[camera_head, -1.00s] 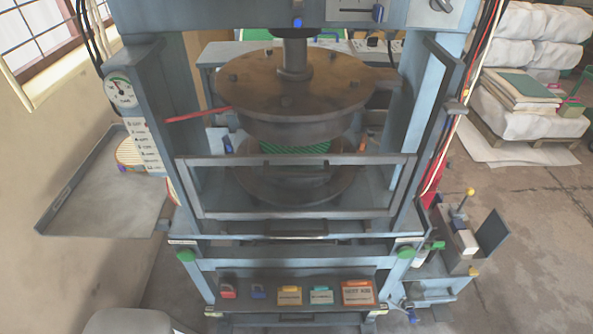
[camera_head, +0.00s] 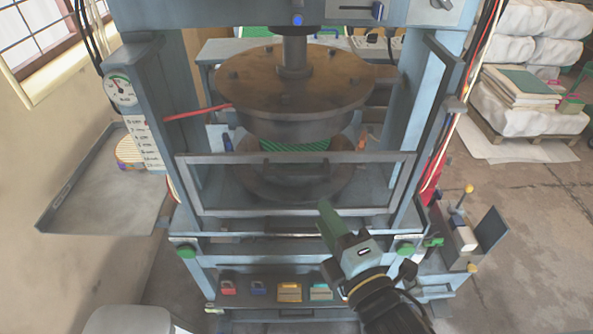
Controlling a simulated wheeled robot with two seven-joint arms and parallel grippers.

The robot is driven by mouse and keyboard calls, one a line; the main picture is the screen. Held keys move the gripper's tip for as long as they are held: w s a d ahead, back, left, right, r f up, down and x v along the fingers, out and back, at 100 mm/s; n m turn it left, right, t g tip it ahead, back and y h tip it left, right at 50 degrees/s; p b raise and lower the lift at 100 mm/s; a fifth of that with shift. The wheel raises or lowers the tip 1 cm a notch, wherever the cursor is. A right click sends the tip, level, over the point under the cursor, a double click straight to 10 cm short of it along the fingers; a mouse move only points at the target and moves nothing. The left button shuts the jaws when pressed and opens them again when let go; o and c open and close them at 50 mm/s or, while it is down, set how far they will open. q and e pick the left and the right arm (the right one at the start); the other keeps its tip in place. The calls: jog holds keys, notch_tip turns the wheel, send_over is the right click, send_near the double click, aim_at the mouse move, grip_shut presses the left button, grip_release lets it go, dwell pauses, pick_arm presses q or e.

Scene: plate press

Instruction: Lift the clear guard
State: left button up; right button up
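The clear guard (camera_head: 240,213) is a see-through panel in a grey rectangular frame. It stands across the front of the press, low between the two blue uprights, with the lower platen and green-patterned piece showing through and above it. My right gripper (camera_head: 328,212) reaches up from the bottom right. Its tip is by the guard's lower bar, right of the bar's middle. I cannot tell if it touches the bar. The fingers overlap in this view, so their opening is unclear. My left gripper is out of view.
The round brown upper platen (camera_head: 260,85) hangs behind and above the guard. A grey side tray (camera_head: 90,205) juts out at the left. Padlocks and tags line the shelf (camera_head: 255,272) below. A small unit with a yellow-knobbed lever (camera_head: 468,190) stands at the right.

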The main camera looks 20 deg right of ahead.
aim_at(298, 174)
jog(key=w, duration=0.4)
jog(key=w+a, duration=0.1)
jog(key=w, duration=0.8)
jog(key=shift+w+a+p, duration=0.1)
jog(key=shift+a+p, duration=0.15)
jog(key=shift+p, duration=0.1)
grip_shut()
